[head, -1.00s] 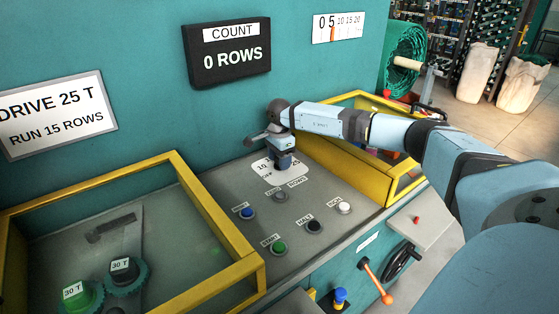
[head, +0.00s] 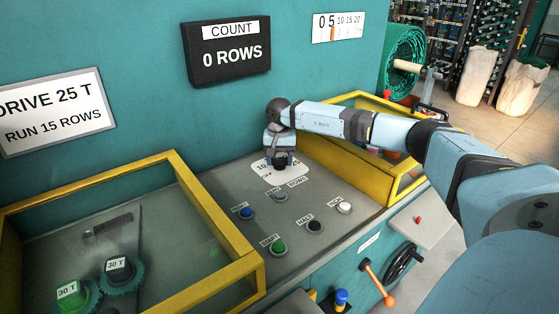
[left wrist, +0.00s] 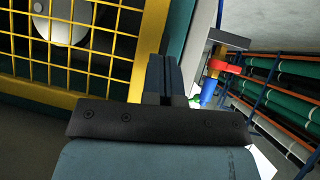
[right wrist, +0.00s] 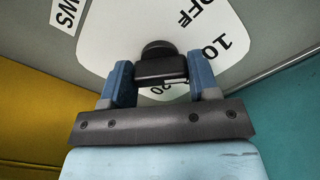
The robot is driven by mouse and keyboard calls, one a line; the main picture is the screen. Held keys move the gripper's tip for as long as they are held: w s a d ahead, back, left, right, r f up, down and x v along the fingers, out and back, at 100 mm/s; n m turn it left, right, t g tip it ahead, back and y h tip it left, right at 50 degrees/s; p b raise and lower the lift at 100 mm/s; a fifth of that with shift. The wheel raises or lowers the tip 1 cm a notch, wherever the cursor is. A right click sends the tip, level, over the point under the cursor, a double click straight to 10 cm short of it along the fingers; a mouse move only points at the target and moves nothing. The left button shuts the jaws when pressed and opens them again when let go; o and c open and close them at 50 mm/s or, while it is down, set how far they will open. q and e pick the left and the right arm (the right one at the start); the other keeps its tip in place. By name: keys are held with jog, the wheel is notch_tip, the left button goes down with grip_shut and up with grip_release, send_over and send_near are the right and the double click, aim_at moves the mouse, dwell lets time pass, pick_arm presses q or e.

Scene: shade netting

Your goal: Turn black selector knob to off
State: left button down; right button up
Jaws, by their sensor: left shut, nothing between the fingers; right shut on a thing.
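The black selector knob (right wrist: 160,62) stands on a white dial plate (right wrist: 105,40) marked OFF, 10 and 20. My right gripper (right wrist: 162,78) is shut on it, one blue-grey finger on each side. A pale mark shows at the knob's lower edge, away from OFF; its exact setting is partly hidden. In the head view my right gripper (head: 281,152) reaches down over the dial plate (head: 268,172) and covers much of the knob. My left gripper (left wrist: 166,78) is shut and empty beside a yellow mesh guard in the left wrist view, out of the head view.
Blue, green, black and white buttons (head: 344,208) sit on the grey panel in front of the dial. Yellow-framed guards (head: 250,270) flank the panel. A counter display (head: 228,52) reads 0 ROWS. An orange-handled lever (head: 386,298) juts from the front.

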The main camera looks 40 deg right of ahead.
aim_at(280, 158)
jog(key=n, duration=0.5)
jog(key=shift+n+b, duration=0.3)
jog(key=shift+b, duration=0.1)
jog(key=shift+n, duration=2.1)
jog(key=o, duration=0.9)
notch_tip(280, 158, up, 14)
jog(key=shift+s+f, duration=0.1)
